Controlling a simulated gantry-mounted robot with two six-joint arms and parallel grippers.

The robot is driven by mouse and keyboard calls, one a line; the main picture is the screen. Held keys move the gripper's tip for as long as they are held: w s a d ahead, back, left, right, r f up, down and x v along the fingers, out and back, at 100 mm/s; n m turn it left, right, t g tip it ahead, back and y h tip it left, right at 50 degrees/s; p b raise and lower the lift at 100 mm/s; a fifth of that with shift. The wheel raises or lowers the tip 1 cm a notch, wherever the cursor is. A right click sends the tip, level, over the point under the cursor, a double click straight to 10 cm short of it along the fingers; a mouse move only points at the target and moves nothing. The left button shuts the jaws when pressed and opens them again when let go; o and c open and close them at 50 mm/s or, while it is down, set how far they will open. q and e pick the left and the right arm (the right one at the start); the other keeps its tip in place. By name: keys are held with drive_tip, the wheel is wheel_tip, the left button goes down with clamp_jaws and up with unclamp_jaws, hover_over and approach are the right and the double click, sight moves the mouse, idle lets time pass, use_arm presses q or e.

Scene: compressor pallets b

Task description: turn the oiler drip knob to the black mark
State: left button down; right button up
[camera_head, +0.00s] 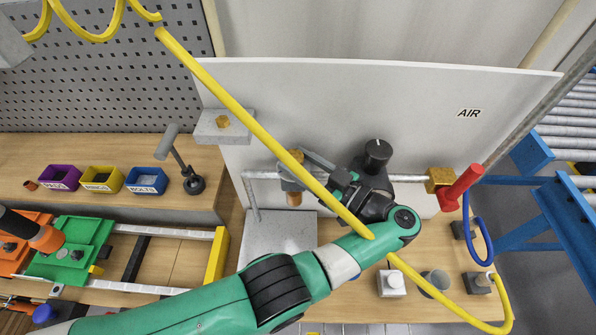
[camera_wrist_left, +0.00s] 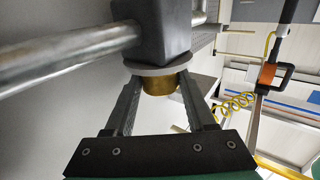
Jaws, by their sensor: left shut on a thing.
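The oiler (camera_head: 292,184) sits on the grey pipe in front of the white AIR panel. Its brass drip knob (camera_head: 297,155) is on top. In the left wrist view, the brass knob (camera_wrist_left: 160,86) lies between my fingers, against a pale disc (camera_wrist_left: 157,69) on the dark oiler body (camera_wrist_left: 166,30). My left gripper (camera_head: 302,160) reaches the knob from the right in the head view and is shut on it; the fingers also show in the left wrist view (camera_wrist_left: 160,95). I cannot make out the black mark. My right gripper is not in view.
A black regulator knob (camera_head: 377,153) stands close to my left wrist. A red-handled valve (camera_head: 462,187) is on the pipe's right end. A yellow hose (camera_head: 245,115) crosses in front of the panel and over my arm. Small bins (camera_head: 101,179) stand on the left bench.

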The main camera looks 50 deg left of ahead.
sight(297, 151)
use_arm(q)
drive_tip(key=shift+f, duration=0.1)
idle(0.3)
drive_tip(key=c, duration=0.5)
unclamp_jaws()
drive_tip(key=r+p, duration=0.1)
drive_tip(key=r, duration=0.1)
drive_tip(key=r+p, duration=0.1)
drive_tip(key=p, duration=0.1)
drive_tip(key=s+r+p, duration=0.1)
drive_tip(key=r, duration=0.1)
drive_tip(key=shift+s+d+r+p, duration=0.1)
drive_tip(key=shift+d+r+p, duration=0.2)
drive_tip(key=shift+d+r, duration=0.05)
drive_tip(key=s+d+r+b, duration=0.1)
drive_tip(key=s+d+r, duration=0.1)
drive_tip(key=s, duration=0.1)
drive_tip(key=s+d+r+b, duration=0.1)
drive_tip(key=s+d+r, duration=0.1)
drive_tip(key=s+r, duration=0.1)
drive_tip(key=s+d+r+b, duration=0.1)
drive_tip(key=s+d+r, duration=0.1)
drive_tip(key=s, duration=0.3)
drive_tip(key=shift+d+r, duration=0.2)
drive_tip(key=shift+r, duration=0.05)
